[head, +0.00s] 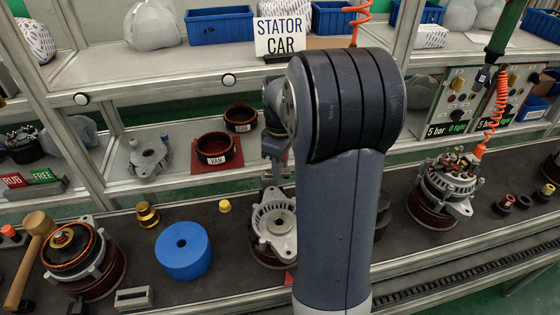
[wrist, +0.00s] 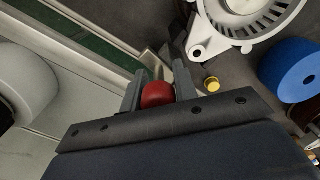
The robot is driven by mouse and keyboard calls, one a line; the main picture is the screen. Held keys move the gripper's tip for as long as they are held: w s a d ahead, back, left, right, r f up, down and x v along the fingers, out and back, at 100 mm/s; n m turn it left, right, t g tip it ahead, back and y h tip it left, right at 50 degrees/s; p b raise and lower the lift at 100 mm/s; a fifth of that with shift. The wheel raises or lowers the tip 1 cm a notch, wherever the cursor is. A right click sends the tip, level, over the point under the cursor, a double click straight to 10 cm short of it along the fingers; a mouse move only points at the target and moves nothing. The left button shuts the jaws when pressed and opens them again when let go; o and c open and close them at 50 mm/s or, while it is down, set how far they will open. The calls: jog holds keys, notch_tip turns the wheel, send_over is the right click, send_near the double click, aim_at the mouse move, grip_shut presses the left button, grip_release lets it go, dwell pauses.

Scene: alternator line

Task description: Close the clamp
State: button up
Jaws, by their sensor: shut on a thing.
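In the wrist view, my gripper (wrist: 158,84) is shut on a round red knob (wrist: 157,95), with one finger on each side of it. A grey metal part (wrist: 150,62) lies just beyond the fingertips. I take the knob to be the clamp's handle; the rest of the clamp is mostly hidden, and its position is hard to tell. A silver alternator housing (wrist: 253,20) lies close beyond the fingers, and it also shows in the head view (head: 273,222) on the bench. My arm hides much of the area beside it in the head view.
A wooden mallet (head: 30,255) and another alternator part (head: 75,250) are at far left. An assembled alternator (head: 447,185) stands right. A shelf edge (head: 180,97) runs behind.

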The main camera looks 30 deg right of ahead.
jog(key=m, duration=0.2)
jog(key=m+p, duration=0.1)
jog(key=m, duration=0.1)
jog(key=shift+s+a+r, duration=0.15)
jog(key=shift+s+r, duration=0.1)
jog(key=shift+s, duration=0.1)
jog(key=m, duration=0.3)
jog(key=a+m+p, duration=0.1)
jog(key=shift+s+m, duration=0.3)
jog(key=shift+s, duration=0.05)
jog(key=m, duration=0.2)
jog(key=a+m+p, duration=0.1)
jog(key=m, duration=0.2)
jog(key=a+m, duration=0.1)
jog(key=m, duration=0.1)
jog(key=shift+s+f+m, duration=0.1)
jog(key=shift+s+m, duration=0.05)
jog(key=shift+m, duration=0.25)
jog(key=o, duration=0.8)
jog(key=shift+s+d, duration=0.1)
jog(key=shift+o, duration=0.7)
jog(key=shift+f, duration=0.1)
